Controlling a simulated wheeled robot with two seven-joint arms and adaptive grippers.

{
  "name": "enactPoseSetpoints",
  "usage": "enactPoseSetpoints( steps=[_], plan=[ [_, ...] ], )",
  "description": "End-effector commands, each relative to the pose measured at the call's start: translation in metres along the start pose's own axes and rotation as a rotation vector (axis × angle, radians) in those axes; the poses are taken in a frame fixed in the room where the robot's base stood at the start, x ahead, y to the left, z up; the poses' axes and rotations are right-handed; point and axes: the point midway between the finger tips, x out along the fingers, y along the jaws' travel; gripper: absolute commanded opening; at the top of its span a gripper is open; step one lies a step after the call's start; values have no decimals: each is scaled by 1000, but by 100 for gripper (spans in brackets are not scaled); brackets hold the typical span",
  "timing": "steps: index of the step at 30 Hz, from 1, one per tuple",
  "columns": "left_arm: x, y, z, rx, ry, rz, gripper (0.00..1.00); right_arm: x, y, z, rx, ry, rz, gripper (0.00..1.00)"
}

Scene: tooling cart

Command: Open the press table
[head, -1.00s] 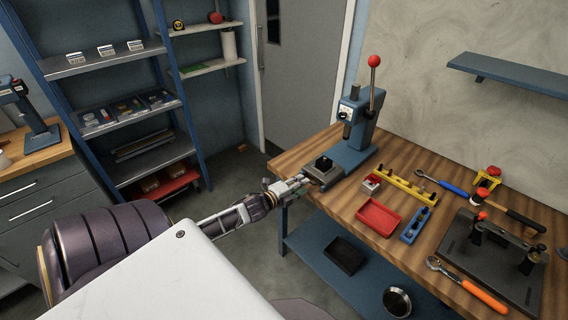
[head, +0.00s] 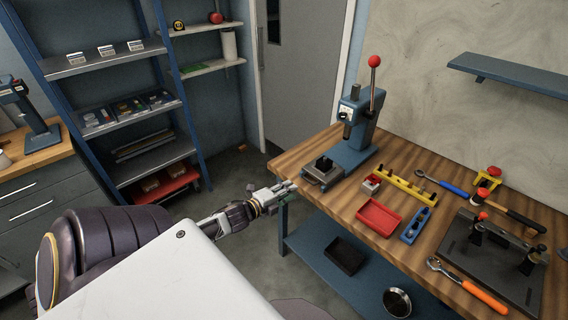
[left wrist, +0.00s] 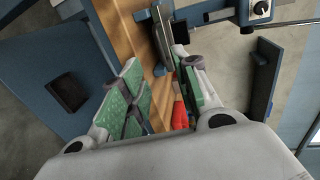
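The blue press (head: 360,125) stands upright at the back left of the wooden workbench, its red-knobbed lever pointing up. Its press table (head: 322,176), a grey plate with a black block (head: 324,164) on it, lies at the press's foot by the bench's left edge. My left gripper (head: 290,187) is just left of the press table, apart from it in the head view. In the left wrist view the green-padded fingers (left wrist: 160,88) are spread with nothing held between them. The press (left wrist: 215,12) is at the top there. My right gripper is not in view.
A red tray (head: 378,217), a blue holder (head: 416,225), a yellow rack (head: 408,187) and a dark fixture (head: 490,258) occupy the bench to the right. A black bin (head: 344,256) sits on the lower shelf.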

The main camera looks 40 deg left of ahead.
Motion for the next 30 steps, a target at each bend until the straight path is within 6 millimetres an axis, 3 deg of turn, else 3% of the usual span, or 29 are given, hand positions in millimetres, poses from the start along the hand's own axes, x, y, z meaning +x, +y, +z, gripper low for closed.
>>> enactPoseSetpoints(
  steps=[10,30],
  plan=[
    [-14,0,0,0,0,0,31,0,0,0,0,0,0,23],
    [-15,0,0,-2,0,1,31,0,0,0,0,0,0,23]
  ],
)
